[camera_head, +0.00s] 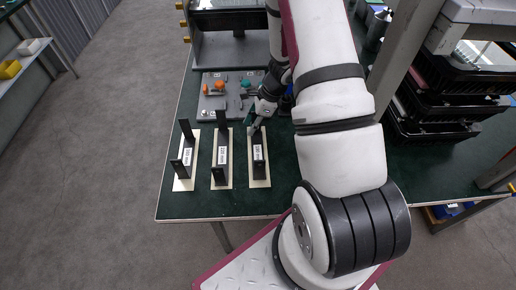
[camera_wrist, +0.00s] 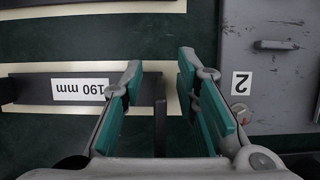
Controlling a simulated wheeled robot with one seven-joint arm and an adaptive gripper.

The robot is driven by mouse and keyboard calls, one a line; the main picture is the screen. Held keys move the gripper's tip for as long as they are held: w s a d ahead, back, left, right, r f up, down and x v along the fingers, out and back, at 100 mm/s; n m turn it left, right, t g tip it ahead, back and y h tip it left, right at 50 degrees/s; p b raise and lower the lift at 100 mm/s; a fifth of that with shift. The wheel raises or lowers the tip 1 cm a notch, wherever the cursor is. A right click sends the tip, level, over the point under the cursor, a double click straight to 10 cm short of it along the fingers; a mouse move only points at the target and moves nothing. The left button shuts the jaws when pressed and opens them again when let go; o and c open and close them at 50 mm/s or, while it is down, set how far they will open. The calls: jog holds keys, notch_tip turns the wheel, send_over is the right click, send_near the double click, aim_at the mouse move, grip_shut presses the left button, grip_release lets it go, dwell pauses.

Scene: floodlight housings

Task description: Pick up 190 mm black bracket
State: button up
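The black bracket labelled 190 mm (camera_wrist: 30,88) lies under my gripper in the wrist view, on a cream pad. In the head view it appears to be the rightmost (camera_head: 258,154) of three black brackets. My gripper (camera_wrist: 157,72) is open, its green-padded fingers wide apart. A dark upright end of the bracket shows between them. The left finger hides part of the bracket beside the label. I cannot tell whether either finger touches it. In the head view, my gripper (camera_head: 254,126) is at the bracket's far end.
Two similar brackets, the middle (camera_head: 221,152) and left (camera_head: 186,152), stand on cream pads to the left. A grey plate (camera_head: 212,108) with orange and green parts is just beyond. Black crates (camera_head: 440,95) are stacked at right. The green table (camera_head: 200,208) is clear near its front edge.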

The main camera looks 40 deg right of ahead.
jog(key=shift+c, duration=0.3)
grip_shut()
jog(key=shift+r, duration=0.1)
